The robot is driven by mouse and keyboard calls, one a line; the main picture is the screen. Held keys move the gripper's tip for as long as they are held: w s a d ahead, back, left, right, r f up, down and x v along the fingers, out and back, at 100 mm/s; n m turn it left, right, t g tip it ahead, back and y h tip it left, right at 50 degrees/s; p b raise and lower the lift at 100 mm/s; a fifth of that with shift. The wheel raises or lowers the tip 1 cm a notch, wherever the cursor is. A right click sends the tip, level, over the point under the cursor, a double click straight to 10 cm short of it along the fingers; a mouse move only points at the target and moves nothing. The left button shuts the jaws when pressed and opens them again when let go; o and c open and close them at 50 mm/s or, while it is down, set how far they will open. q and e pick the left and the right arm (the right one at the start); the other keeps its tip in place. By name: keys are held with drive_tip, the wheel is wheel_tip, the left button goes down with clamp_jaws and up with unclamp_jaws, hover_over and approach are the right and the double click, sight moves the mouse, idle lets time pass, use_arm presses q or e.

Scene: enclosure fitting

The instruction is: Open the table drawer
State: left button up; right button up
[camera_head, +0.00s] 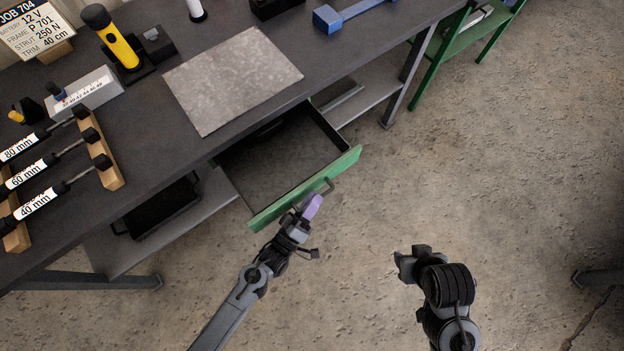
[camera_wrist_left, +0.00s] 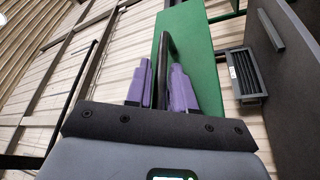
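The table drawer (camera_head: 285,158) is pulled out from under the dark workbench, and its open interior shows, with a dark item at the back. Its green front (camera_head: 300,192) carries a dark bar handle (camera_head: 328,186). The green front also shows in the left wrist view (camera_wrist_left: 197,55). My left gripper (camera_head: 312,205) is at the handle. In the left wrist view, its purple fingers (camera_wrist_left: 160,88) stand on both sides of the handle bar (camera_wrist_left: 162,62) and appear closed on it. My right gripper (camera_head: 402,262) hangs over the floor, right of the drawer; its opening is unclear.
The workbench (camera_head: 225,25) bears a grey plate (camera_head: 232,80), a yellow cylinder (camera_head: 120,42), labelled struts (camera_head: 45,195) and a blue part (camera_head: 340,14). A shelf (camera_head: 375,100) lies below.

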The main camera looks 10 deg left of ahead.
use_arm(q)
drive_tip(key=shift+s+a+f, duration=0.15)
drive_tip(key=shift+s+a, duration=0.15)
drive_tip(key=shift+s, duration=0.2)
drive_tip(key=p+v, duration=0.1)
drive_tip(key=v, duration=0.8)
drive_tip(key=shift+s+a, duration=0.2)
drive_tip(key=shift+s, duration=0.05)
